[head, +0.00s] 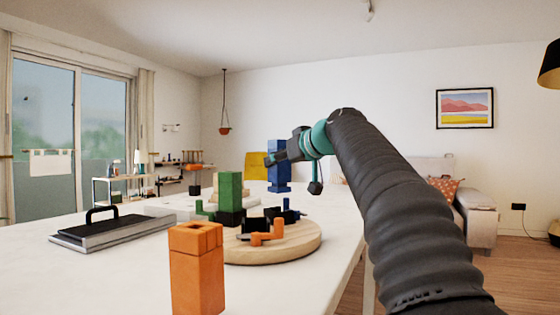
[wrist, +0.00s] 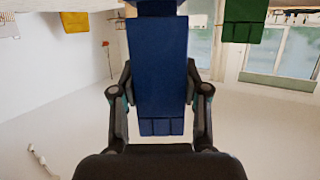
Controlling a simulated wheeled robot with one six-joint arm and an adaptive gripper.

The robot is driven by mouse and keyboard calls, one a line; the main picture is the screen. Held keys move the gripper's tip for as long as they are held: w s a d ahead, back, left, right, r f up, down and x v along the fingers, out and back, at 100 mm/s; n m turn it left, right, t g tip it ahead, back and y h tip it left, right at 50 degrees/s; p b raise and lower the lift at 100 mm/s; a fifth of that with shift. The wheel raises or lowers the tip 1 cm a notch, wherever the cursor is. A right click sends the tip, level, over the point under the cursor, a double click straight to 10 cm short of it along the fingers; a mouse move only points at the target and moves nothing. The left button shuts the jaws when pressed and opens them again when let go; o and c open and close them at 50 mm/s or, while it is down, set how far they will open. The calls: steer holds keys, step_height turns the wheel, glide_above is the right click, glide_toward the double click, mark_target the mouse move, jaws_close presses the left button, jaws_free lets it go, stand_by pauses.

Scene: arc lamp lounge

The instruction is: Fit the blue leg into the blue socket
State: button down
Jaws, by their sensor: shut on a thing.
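The blue leg (head: 278,174) is a tall blue block, upright in the head view beyond the round wooden board (head: 308,243). My gripper (head: 276,157) is shut on it from the right. In the wrist view the blue leg (wrist: 158,75) fills the space between my two fingers (wrist: 159,92). Small dark blue parts (head: 287,214), likely the blue socket, sit toward the back of the board. The blue leg appears apart from them; its exact height above the table is unclear.
A green leg (head: 230,192) stands upright at the board's left, near green socket parts (head: 203,210). An orange socket (head: 265,236) is at the board's front. An orange leg (head: 197,268) stands in front. A grey handled slab (head: 112,232) lies left on the white table (head: 75,285).

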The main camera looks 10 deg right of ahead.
mark_target(285, 190)
steer(key=shift+f+b, duration=1.15)
steer(key=shift+f, duration=0.4)
steer(key=shift+f+b, duration=2.2)
steer(key=shift+f, duration=0.1)
stand_by(0.3)
steer(key=c, duration=0.5)
jaws_free()
steer(key=v, duration=1.2)
